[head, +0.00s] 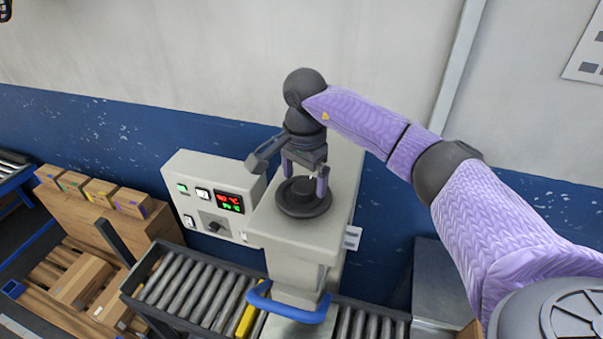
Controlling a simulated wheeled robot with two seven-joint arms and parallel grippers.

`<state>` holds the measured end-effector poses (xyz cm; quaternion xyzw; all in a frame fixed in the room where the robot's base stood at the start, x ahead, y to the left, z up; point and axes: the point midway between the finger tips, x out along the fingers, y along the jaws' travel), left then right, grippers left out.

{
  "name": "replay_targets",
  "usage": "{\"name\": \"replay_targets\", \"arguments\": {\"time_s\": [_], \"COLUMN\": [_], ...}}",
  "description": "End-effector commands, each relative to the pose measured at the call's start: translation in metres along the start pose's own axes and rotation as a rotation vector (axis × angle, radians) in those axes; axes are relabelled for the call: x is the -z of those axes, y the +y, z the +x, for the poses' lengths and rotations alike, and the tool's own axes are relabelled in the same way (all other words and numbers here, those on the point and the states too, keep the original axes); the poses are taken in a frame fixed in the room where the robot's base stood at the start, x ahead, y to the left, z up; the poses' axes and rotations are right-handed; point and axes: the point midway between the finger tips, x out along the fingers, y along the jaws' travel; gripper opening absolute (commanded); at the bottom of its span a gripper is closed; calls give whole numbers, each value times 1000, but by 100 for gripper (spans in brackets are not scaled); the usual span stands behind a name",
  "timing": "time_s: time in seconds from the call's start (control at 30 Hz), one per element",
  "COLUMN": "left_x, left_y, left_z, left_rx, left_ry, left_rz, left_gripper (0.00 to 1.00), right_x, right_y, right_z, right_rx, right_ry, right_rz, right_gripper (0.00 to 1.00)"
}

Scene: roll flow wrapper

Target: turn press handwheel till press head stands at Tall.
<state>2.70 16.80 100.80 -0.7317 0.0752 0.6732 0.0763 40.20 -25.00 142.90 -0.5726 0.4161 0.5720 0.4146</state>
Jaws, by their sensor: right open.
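The handwheel (303,206) is a dark round disc with a raised hub, lying flat on top of the cream press housing (288,237). My right gripper (306,180) points down over it from above. Its two fingers are apart, one on each side of the hub. Whether the fingertips touch the wheel, I cannot tell. The press head and any Tall mark cannot be made out. A small pale tag (353,238) sticks out at the housing's right side. My left gripper is not in view.
A control box (212,190) with lit red and green digits stands left of the press. A roller conveyor (190,293) runs beneath, with a blue curved bar (290,306) in front. Cartons (75,183) sit at far left. A wall is behind.

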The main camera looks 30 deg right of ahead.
Motion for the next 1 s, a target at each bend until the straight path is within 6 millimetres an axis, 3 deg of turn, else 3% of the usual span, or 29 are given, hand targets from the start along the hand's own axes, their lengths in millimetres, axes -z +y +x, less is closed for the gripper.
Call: {"name": "replay_targets", "arguments": {"time_s": [0.2, 0.43, 0.87, 0.9, 1.0], "left_x": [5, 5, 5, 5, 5], "left_y": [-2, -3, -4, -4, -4], "left_z": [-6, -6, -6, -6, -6], "left_rx": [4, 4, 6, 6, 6], "left_ry": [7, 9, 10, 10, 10], "left_rz": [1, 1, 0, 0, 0], "left_gripper": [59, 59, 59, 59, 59], "right_x": [0, 0, 0, 0, 0], "right_y": [0, 0, 0, 0, 0], "right_z": [17, 19, 18, 18, 18], "right_rx": [0, 1, 1, 1, 2], "right_ry": [-1, -1, -1, -1, -1], "right_rz": [-1, 0, 0, 0, 3], "right_gripper": [99, 99, 10, 5, 4]}}
